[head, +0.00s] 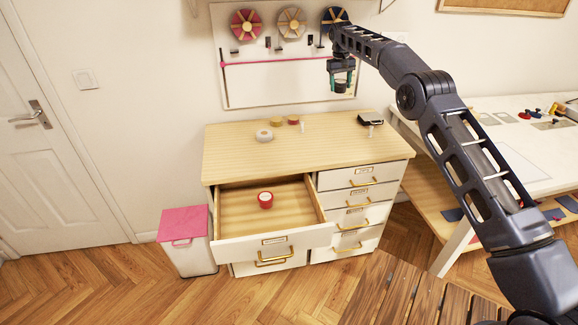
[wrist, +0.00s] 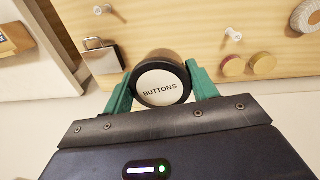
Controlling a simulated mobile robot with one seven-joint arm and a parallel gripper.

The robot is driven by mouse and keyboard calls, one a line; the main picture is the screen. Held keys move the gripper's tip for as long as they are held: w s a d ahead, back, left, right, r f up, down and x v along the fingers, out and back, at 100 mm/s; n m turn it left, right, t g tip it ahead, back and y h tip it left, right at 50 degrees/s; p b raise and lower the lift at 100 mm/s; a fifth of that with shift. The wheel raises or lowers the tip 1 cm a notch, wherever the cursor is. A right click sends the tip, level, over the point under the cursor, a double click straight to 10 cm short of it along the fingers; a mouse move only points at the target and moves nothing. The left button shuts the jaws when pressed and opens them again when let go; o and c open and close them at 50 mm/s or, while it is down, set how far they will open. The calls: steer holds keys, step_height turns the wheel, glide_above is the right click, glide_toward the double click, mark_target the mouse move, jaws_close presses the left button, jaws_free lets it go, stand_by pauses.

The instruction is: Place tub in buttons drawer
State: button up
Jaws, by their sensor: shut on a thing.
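My gripper (head: 341,83) is raised in front of the wall board, above the back of the dresser. In the wrist view its green fingers (wrist: 161,82) are shut around a round tub (wrist: 160,88) with a black rim and a white top reading "BUTTONS". An open drawer (head: 268,246) at the upper left of the dresser stands pulled out, below and left of my gripper. Its label is too small to read. A small red tub (head: 265,203) with a pale top sits inside, with bare wooden floor around it.
The dresser top (head: 330,146) carries a pale ring-shaped roll (head: 264,135), small round pieces (head: 293,120) and a black object (head: 370,118). A column of shut drawers (head: 358,198) is at right. A pink-lidded bin (head: 184,224) stands left; a white table (head: 520,135) stands right.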

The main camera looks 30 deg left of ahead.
steer(key=s+a+f, duration=0.3)
steer(key=s, duration=0.7)
steer(key=m, duration=0.2)
glide_above(306, 225)
step_height(306, 225, down, 12)
steer(key=r, duration=0.1)
step_height(306, 225, down, 20)
steer(key=shift+a+f, duration=0.15)
steer(key=shift+f, duration=0.1)
steer(key=o, duration=0.6)
steer(key=shift+f, duration=0.15)
steer(key=shift+c, duration=0.2)
steer(key=shift+o, duration=0.8)
